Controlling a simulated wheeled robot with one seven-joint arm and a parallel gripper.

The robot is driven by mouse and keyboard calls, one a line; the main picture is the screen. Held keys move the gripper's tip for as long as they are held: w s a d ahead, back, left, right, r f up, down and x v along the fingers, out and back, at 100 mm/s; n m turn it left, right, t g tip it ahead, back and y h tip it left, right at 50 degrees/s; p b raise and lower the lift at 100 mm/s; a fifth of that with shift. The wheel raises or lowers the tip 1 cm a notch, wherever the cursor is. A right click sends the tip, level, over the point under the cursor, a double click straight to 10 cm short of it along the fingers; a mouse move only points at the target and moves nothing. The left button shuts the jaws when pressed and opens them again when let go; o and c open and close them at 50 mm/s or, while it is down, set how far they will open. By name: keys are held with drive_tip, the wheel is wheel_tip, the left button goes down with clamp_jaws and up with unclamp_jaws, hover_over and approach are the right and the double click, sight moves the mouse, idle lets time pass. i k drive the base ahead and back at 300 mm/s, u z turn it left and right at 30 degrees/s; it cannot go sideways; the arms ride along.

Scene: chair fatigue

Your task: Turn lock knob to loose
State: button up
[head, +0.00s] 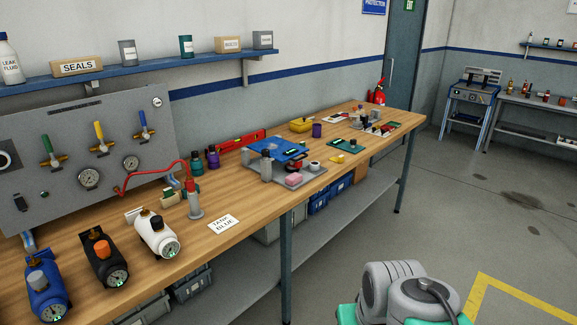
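No chair and no knob labelled as a lock knob can be made out. Three gauge units stand at the near left of the bench: a blue one (47,299) with a grey knob (38,280), a black one (104,262) with an orange knob (102,248), and a white one (155,238) with a dark knob (157,223). I cannot tell which knob, if any, is the lock knob, or whether any is loose. My gripper is not in view; only grey and green parts of my arm show at the bottom.
The wooden workbench (254,215) runs from near left to far right. A panel (62,186) with green, yellow and blue valve handles stands behind the gauges. A grey tray (284,184) and loose tools crowd the bench's middle. Floor at right is mostly clear.

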sight(265, 153)
drive_tip(key=z, duration=0.3)
drive_tip(key=i, duration=1.15)
drive_tip(key=u, duration=2.75)
drive_tip(key=i, duration=0.5)
drive_tip(key=z, duration=0.05)
